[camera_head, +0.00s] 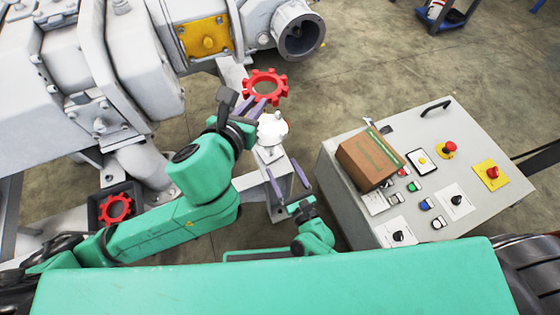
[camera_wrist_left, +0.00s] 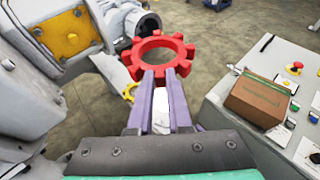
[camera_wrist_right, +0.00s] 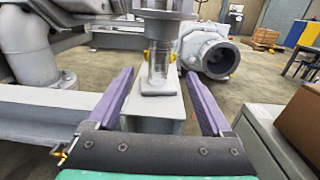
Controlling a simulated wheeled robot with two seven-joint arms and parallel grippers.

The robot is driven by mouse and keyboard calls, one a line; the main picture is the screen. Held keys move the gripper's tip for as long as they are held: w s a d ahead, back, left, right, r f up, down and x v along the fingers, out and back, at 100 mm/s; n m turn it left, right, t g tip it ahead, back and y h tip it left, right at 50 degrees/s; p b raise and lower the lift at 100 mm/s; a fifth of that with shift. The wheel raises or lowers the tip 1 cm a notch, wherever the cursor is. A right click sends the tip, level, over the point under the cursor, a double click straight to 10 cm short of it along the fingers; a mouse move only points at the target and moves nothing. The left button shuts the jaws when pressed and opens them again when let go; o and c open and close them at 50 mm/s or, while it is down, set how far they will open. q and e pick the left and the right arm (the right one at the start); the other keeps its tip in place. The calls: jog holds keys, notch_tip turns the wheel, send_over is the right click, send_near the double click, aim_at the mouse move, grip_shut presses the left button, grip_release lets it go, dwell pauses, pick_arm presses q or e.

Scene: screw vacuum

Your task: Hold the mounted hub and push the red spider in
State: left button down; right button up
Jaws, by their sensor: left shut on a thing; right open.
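A red toothed spider ring (camera_head: 265,75) is pinched at its near rim by my left gripper (camera_head: 254,102). It also shows in the left wrist view (camera_wrist_left: 158,42), tilted and clear of other things. The mounted hub (camera_head: 272,130) is whitish and stands on a pale block, just below the held spider in the head view. In the left wrist view it is mostly hidden behind the fingers. My right gripper (camera_head: 287,180) is open. In the right wrist view its fingers (camera_wrist_right: 158,80) straddle the block (camera_wrist_right: 158,105), with the hub's post (camera_wrist_right: 163,55) beyond, cut off at the top.
A second red spider (camera_head: 115,208) sits in a dark tray at the left. The large grey vacuum machine (camera_head: 60,110) fills the upper left. A control panel (camera_head: 345,205) with a cardboard box (camera_head: 368,160) on it stands to the right. Floor shows between machine and panel.

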jog(key=x, duration=1.1)
jog(key=shift+w+f, duration=0.1)
jog(key=shift+w, duration=0.05)
grip_shut()
dwell(0.8)
